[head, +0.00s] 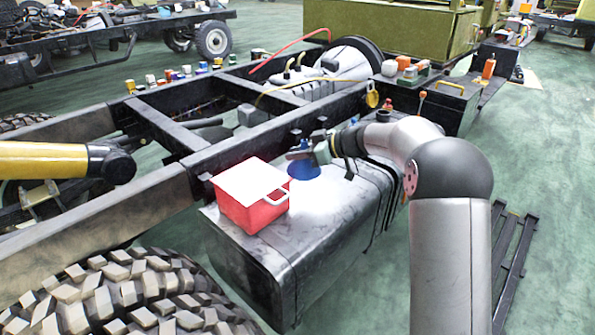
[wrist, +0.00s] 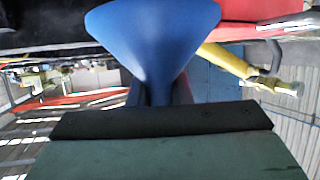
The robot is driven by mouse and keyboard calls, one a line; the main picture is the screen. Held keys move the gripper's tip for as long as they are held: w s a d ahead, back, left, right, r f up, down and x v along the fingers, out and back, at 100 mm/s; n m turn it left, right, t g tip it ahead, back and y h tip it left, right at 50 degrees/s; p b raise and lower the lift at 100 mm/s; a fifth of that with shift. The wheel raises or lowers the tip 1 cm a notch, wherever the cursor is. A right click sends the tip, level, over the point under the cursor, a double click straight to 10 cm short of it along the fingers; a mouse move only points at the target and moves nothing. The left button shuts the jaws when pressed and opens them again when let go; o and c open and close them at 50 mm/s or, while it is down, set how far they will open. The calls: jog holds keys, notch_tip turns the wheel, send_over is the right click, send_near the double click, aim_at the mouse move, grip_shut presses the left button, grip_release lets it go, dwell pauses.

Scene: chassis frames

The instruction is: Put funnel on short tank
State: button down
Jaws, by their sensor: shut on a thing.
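A blue funnel (head: 304,173) is at the top of the dark metal tank (head: 275,240), just right of the red box. My gripper (head: 303,150) is shut on the funnel's narrow part from above. In the wrist view the funnel (wrist: 153,40) flares away from my gripper (wrist: 160,98), and the narrow end is between the fingers. That view is upside down, so the wide mouth faces down toward the tank. I cannot tell whether the rim touches the tank. The tank's opening is not clear to see.
A red box with a white top (head: 252,195) stands on the tank close left of the funnel. A black chassis rail (head: 270,128) runs behind. A yellow cylinder (head: 45,160) is at left, a large tyre (head: 130,295) in front. Small items line the far rail. The green floor at right is clear near a black rack (head: 512,250).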

notch_tip(320, 180, up, 7)
jog(key=shift+f+p, duration=0.2)
jog(key=shift+p, duration=0.3)
jog(key=s+d+f+m+t, duration=0.1)
jog(key=s+d+f, duration=0.1)
jog(key=d+f, duration=0.55)
jog(key=s+d+f+m+t, duration=0.1)
jog(key=s+d+f, duration=0.3)
jog(key=d, duration=0.6)
jog(key=s+d+f+m+t+h, duration=0.2)
jog(key=s+d+f, duration=0.7)
jog(key=s+d, duration=0.1)
jog(key=a, duration=0.7)
notch_tip(320, 180, up, 17)
jog(key=p, duration=2.4)
jog(key=shift+s+d+p, duration=0.2)
jog(key=shift+s+p, duration=0.1)
jog(key=shift+p, duration=0.05)
